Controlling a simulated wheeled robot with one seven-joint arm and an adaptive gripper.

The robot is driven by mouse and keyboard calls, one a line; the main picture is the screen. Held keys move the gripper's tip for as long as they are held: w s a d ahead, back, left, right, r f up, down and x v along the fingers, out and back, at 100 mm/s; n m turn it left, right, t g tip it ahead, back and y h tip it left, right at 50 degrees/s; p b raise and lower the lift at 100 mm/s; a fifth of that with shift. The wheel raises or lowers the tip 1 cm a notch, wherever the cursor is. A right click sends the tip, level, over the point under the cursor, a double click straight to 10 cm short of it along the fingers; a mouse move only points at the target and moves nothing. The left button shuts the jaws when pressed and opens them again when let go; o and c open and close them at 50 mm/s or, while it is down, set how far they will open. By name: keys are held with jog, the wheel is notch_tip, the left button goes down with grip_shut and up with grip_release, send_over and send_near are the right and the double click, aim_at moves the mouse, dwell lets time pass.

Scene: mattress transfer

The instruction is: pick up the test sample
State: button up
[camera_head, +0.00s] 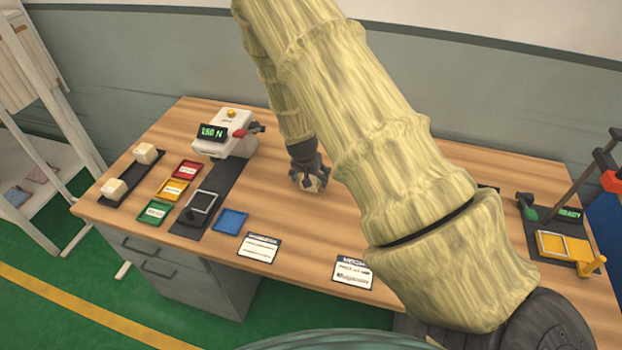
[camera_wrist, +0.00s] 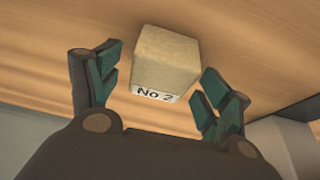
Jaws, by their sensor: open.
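The test sample appears to be a beige block (camera_wrist: 165,58) with a white label reading "No 2". In the wrist view it stands on the wooden tabletop between my two fingers, with a gap on each side. The fingers hide most of the block there.
Two pale blocks (camera_head: 115,190) sit on a black strip at the left. Red, yellow and green trays (camera_head: 154,212), a blue tray (camera_head: 230,221) and a white tester (camera_head: 226,133) reading "150 N" stand nearby. A yellow-framed device (camera_head: 563,246) is at the right. My arm hides the table's middle right.

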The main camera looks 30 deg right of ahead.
jog(key=shift+w+f, duration=0.1)
jog(key=shift+f, duration=0.1)
jog(key=c, duration=1.2)
jog(key=shift+o, duration=0.2)
jog(key=shift+r, duration=0.15)
jog(key=shift+r+b, duration=1)
jog(key=shift+r, duration=0.5)
jog(key=s+a+b, duration=0.1)
jog(key=s, duration=0.4)
jog(key=s+a+r+b, duration=0.1)
jog(key=s+b, duration=0.1)
jog(key=s, duration=0.3)
jog(key=s+a+b, duration=0.1)
jog(key=s, duration=0.4)
jog(key=shift+a+r+b, duration=0.25)
jog(key=shift+r+b, duration=0.05)
jog(key=shift+s+r, duration=0.15)
jog(key=shift+s, duration=0.15)
